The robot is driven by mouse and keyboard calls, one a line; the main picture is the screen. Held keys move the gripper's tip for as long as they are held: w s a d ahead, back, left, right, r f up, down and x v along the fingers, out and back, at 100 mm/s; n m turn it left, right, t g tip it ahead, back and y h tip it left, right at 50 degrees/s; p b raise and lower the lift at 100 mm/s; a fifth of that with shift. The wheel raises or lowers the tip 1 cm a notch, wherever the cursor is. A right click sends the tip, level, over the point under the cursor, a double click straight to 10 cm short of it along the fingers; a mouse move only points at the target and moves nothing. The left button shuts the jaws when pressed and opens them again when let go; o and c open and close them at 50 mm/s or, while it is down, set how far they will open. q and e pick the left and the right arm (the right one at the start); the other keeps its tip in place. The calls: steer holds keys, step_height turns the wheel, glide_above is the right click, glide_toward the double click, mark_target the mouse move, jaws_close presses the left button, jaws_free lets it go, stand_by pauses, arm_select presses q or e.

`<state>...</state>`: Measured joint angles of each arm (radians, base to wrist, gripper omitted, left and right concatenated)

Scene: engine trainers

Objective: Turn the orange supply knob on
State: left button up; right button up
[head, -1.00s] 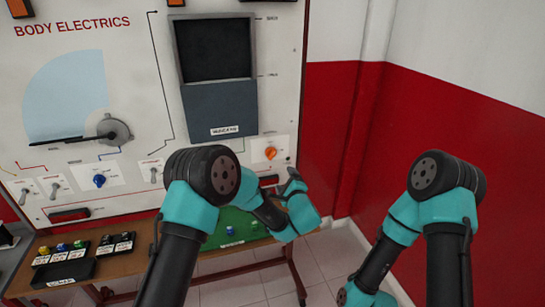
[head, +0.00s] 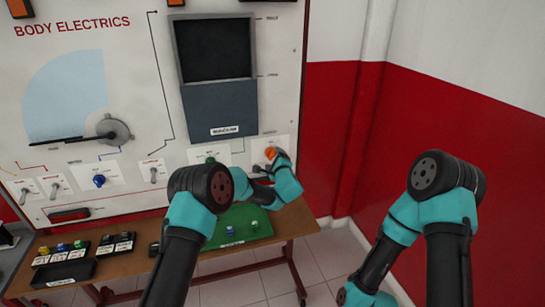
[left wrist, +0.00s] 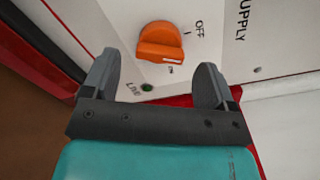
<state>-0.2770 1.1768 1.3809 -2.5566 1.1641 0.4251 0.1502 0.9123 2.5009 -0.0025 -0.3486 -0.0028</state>
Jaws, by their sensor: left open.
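The orange supply knob (head: 270,153) is at the lower right of the white panel. In the left wrist view the orange knob (left wrist: 164,43) stands between and just beyond my left gripper's fingertips (left wrist: 158,62), with OFF and SUPPLY printed to its right. The fingers are apart and do not appear to touch it. In the head view my left gripper (head: 277,157) is at the knob and partly hides it. My right arm is at the right; its gripper is out of frame.
A small green lamp (left wrist: 147,87) marked LIVE is beside the knob. The panel also has a blue knob (head: 99,181) and toggle switches. A wooden table (head: 130,262) with a green mat (head: 240,238) stands below. The red and white wall is at the right.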

mark_target(273, 155)
arm_select(q)
steer(key=shift+x, duration=1.6)
steer(key=shift+c, duration=0.2)
steer(key=c, duration=0.9)
